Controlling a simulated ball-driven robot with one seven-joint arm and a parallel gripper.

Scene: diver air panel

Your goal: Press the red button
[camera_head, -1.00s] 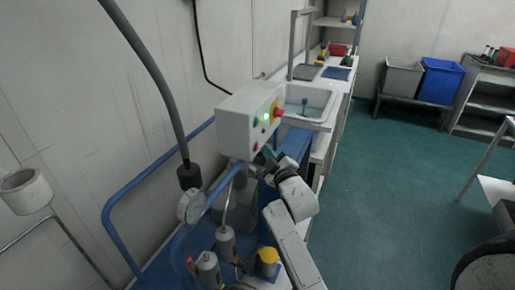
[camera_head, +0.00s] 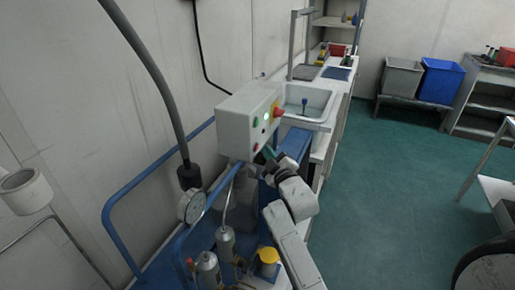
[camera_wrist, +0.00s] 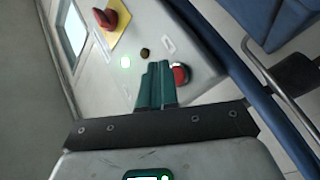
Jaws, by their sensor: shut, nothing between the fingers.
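The red button (camera_wrist: 181,75) is a round red cap in a pale collar on the face of the grey control box (camera_head: 238,130). My gripper (camera_wrist: 158,66) is shut and empty, its green fingers together. In the wrist view the fingertips lie just left of the red button, close beside it and slightly overlapping its edge. I cannot tell whether they touch it. In the head view my gripper (camera_head: 265,154) is at the lower front of the box, and the button is too small to make out clearly.
A red rotary switch (camera_wrist: 112,18) on a yellow plate, a lit green lamp (camera_wrist: 125,62) and a small dark knob (camera_wrist: 145,53) share the panel. A blue rail (camera_head: 150,185), pressure gauge (camera_head: 191,206) and cylinders stand nearby.

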